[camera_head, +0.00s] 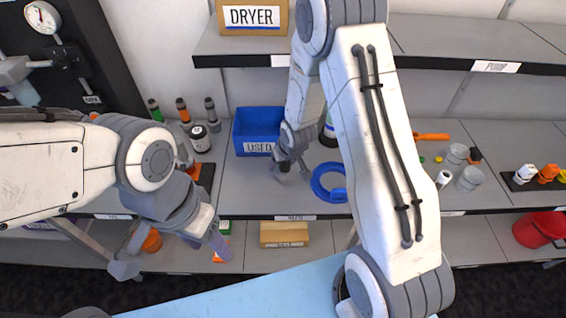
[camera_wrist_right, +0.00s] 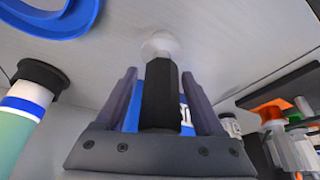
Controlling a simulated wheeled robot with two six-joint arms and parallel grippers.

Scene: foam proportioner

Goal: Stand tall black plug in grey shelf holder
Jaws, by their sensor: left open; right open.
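In the right wrist view a tall black plug (camera_wrist_right: 158,92) with flat sides lies between the two fingers of my right gripper (camera_wrist_right: 160,92). The fingers are open, with a gap on each side of the plug. The plug's far end meets a pale round piece (camera_wrist_right: 160,45) at the shelf surface; I cannot tell whether this is the holder or part of the plug. In the head view my right gripper (camera_head: 285,163) is low over the shelf in front of the blue bin, and the plug is not clear there. My left gripper (camera_head: 170,255) is open and empty near the lower shelf.
A blue bin marked USED (camera_head: 257,147) stands behind my right gripper. A blue ring (camera_head: 329,182) lies to its right. A banded bottle (camera_wrist_right: 28,105) stands close by in the wrist view. Several bottles stand at the left; cups (camera_head: 470,178) stand at the right.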

